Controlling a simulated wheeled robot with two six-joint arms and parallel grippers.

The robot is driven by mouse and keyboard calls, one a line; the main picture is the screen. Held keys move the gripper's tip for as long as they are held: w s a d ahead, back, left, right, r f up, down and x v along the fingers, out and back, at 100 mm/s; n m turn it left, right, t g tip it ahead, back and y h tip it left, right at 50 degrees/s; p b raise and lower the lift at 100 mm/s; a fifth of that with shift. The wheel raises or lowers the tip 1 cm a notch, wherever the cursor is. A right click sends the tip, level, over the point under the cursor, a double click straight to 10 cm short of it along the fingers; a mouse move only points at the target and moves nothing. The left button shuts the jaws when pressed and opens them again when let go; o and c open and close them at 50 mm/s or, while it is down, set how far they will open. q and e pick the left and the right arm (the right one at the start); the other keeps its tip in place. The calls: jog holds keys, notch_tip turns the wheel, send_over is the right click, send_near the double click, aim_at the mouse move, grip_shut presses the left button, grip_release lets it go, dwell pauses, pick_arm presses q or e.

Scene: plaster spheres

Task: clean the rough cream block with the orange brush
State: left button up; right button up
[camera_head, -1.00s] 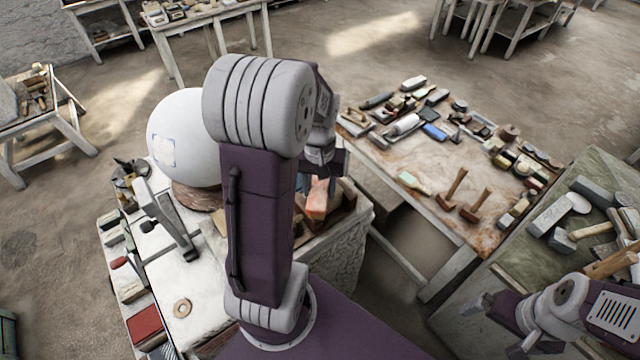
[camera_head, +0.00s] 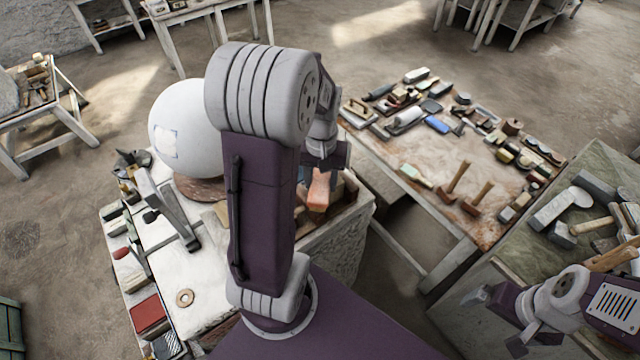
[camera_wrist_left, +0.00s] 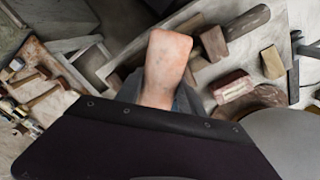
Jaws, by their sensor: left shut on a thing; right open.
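My left gripper (camera_head: 318,172) is shut on the orange brush (camera_head: 319,190), a salmon-orange block. In the left wrist view the brush (camera_wrist_left: 166,62) juts out past the gripper, above wooden pieces on the white bench. A small cream block (camera_wrist_left: 272,62) and a tan block (camera_wrist_left: 214,43) lie beyond it; I cannot tell which piece is the rough cream block. My left arm hides part of the bench in the head view. Whether the brush touches anything is unclear. My right gripper (camera_head: 497,320) is open and empty at the lower right.
A large white sphere (camera_head: 188,130) stands on a round brown base at the back of the bench. A reddish wooden block (camera_wrist_left: 233,87) lies near the brush. A tool-covered table (camera_head: 420,165) stands to the right, with a gap between. A green-topped table (camera_head: 510,250) is further right.

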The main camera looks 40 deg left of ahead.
pick_arm(q)
jog(key=shift+w+a, duration=0.35)
jog(key=shift+w, duration=0.25)
jog(key=shift+w+a, duration=0.3)
jog(key=shift+w, duration=0.3)
jog(key=shift+s+d+r, duration=0.3)
jog(key=shift+s+r, duration=0.05)
jog(key=shift+s, duration=0.2)
jog(key=shift+s+d+r, duration=0.3)
jog(key=shift+s+r, duration=0.05)
jog(key=shift+s, duration=0.2)
jog(key=shift+w+a+f, duration=0.1)
jog(key=shift+w+a, duration=0.1)
jog(key=shift+a, duration=0.35)
jog(key=shift+w+a+f, duration=0.1)
jog(key=shift+w+a, duration=0.1)
jog(key=shift+a, duration=0.3)
jog(key=shift+s, duration=0.1)
jog(key=shift+f, duration=0.6)
jog(key=shift+d+r, duration=0.1)
